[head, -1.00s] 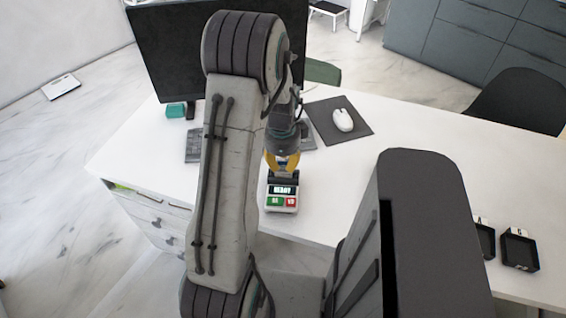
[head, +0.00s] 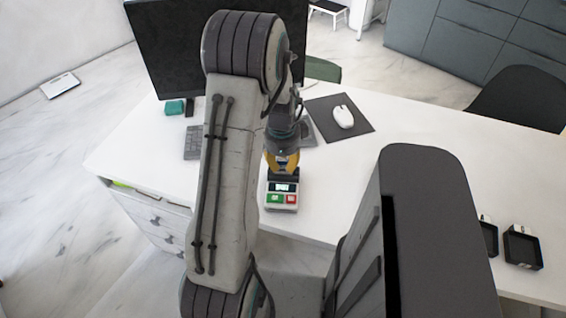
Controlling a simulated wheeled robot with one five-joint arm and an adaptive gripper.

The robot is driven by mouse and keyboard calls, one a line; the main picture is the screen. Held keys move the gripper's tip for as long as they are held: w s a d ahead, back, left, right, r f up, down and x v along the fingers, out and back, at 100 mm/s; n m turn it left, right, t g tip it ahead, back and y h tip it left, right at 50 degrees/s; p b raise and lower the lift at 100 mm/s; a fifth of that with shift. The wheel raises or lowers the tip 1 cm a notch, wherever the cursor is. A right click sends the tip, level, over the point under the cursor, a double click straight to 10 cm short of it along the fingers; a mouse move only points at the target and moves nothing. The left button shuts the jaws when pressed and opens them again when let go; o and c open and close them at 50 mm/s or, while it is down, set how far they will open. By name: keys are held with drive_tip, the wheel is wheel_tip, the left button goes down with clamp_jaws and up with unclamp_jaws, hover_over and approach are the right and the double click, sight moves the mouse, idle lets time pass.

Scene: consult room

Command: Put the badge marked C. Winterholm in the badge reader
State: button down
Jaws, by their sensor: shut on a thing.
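The badge reader (head: 282,197) is a small white box on the desk, with a dark top part, a lit display, and a green and a red button on its front. My gripper (head: 282,165) has yellow fingers and points down at the dark back part of the reader, right above or touching it. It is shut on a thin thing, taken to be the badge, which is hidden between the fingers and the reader. The name on it cannot be read. I cannot tell how deep it sits in the reader.
A monitor (head: 165,50), a keyboard (head: 193,143), a teal box (head: 174,107) and a white mouse (head: 343,117) on a dark mat (head: 361,126) are behind. Small black trays (head: 523,247) stand at the right front edge. The desk (head: 420,135) right of the mat is clear.

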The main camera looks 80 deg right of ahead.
drive_tip(key=c, duration=0.8)
unclamp_jaws()
drive_tip(key=shift+o, duration=0.2)
drive_tip(key=shift+r, duration=0.1)
drive_tip(key=shift+r+p, duration=2.45)
drive_tip(key=shift+r, duration=1)
